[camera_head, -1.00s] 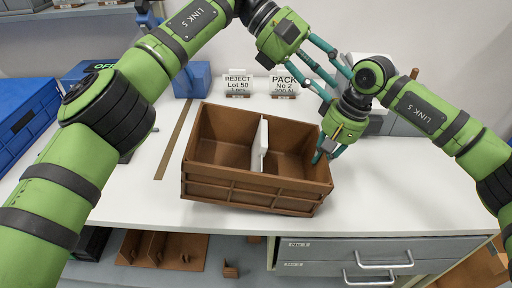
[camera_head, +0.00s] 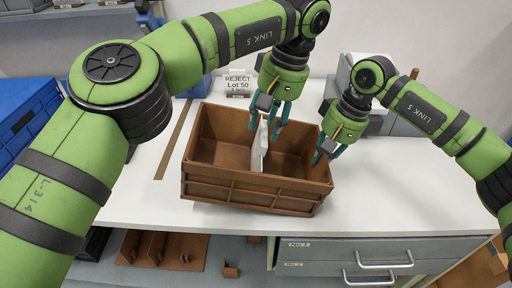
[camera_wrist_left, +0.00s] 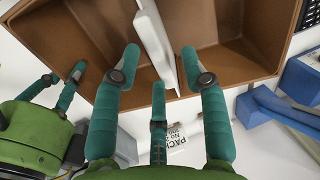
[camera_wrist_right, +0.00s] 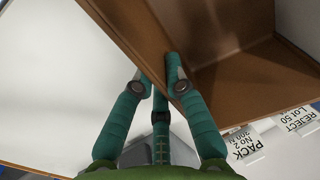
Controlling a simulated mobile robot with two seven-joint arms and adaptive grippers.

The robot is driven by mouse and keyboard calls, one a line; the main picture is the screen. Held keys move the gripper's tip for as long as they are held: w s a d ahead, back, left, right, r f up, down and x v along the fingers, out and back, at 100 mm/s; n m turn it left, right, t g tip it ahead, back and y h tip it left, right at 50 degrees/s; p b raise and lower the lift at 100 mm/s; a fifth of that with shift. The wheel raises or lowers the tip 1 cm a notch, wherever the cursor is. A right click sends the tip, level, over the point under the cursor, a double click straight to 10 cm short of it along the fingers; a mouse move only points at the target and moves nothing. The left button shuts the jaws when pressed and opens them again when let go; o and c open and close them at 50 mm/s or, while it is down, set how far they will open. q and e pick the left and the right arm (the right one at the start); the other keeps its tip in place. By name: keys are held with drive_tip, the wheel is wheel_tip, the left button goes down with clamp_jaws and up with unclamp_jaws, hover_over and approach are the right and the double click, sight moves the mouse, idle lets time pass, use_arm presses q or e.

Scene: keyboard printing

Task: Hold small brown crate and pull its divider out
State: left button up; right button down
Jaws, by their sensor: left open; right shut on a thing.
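The small brown crate (camera_head: 250,190) stands on the white table, open at the top. A white divider (camera_head: 259,147) stands upright across its middle and splits it into two compartments. My left gripper (camera_head: 276,130) is open above the crate at the divider's far end. In the left wrist view its fingers (camera_wrist_left: 160,65) lie on both sides of the divider (camera_wrist_left: 155,40), apart from it. My right gripper (camera_head: 326,158) is shut on the crate's right wall; the right wrist view shows its fingers (camera_wrist_right: 160,75) on both sides of that wall (camera_wrist_right: 130,40).
Blue bins (camera_head: 30,110) are at the left. Grey drawers (camera_head: 385,255) sit below the front edge.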

sight(264, 131)
use_arm(q)
drive_tip(key=shift+x, duration=1.15)
use_arm(e)
drive_tip(key=shift+a+r, duration=0.1)
drive_tip(key=shift+r, duration=0.1)
use_arm(q)
drive_tip(key=shift+x, duration=0.85)
